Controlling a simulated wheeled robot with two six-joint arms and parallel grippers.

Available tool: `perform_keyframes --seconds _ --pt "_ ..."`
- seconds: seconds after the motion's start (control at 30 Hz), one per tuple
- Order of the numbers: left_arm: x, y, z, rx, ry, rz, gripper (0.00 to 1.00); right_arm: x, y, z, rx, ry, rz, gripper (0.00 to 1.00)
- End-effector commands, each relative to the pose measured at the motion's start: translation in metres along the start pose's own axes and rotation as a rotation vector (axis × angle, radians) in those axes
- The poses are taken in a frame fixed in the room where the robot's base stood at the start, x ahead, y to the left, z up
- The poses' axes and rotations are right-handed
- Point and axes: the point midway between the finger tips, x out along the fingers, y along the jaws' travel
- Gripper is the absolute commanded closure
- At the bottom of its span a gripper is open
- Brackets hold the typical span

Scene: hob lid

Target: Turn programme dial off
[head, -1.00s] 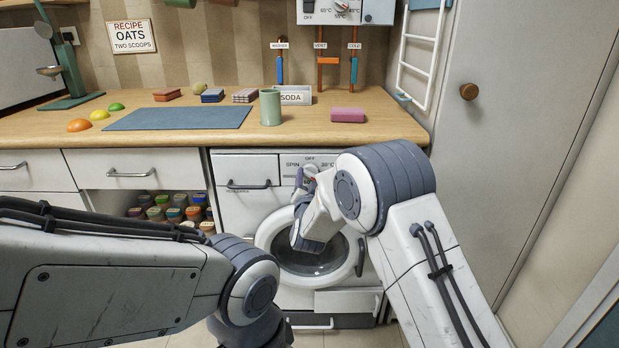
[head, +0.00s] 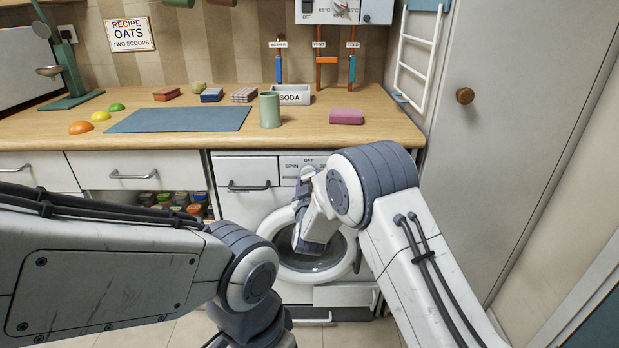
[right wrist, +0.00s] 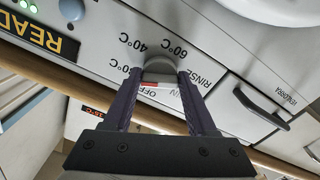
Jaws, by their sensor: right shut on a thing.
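The washing machine (head: 230,205) stands under the worktop, with its control panel above the round door. A red mark shows on the dial between the fingers, close to the OFF lettering. The labels 40°C, 60°C and RINSE lie around the dial; SPIN is partly covered by a finger.
A second round knob (right wrist: 72,9) and a READY sign (right wrist: 38,35) are on the panel in the wrist view. The machine's round door (head: 273,226) is below my right gripper.

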Motion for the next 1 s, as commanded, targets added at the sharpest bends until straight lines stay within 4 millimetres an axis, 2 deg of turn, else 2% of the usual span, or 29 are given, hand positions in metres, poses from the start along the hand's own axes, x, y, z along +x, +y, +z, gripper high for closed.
perform_keyframes --seconds 1.0 --pt "-0.048 0.004 -0.003 0.000 0.000 0.000 0.50 -0.001 0.003 0.000 -0.936 -0.005 -0.007 0.98"
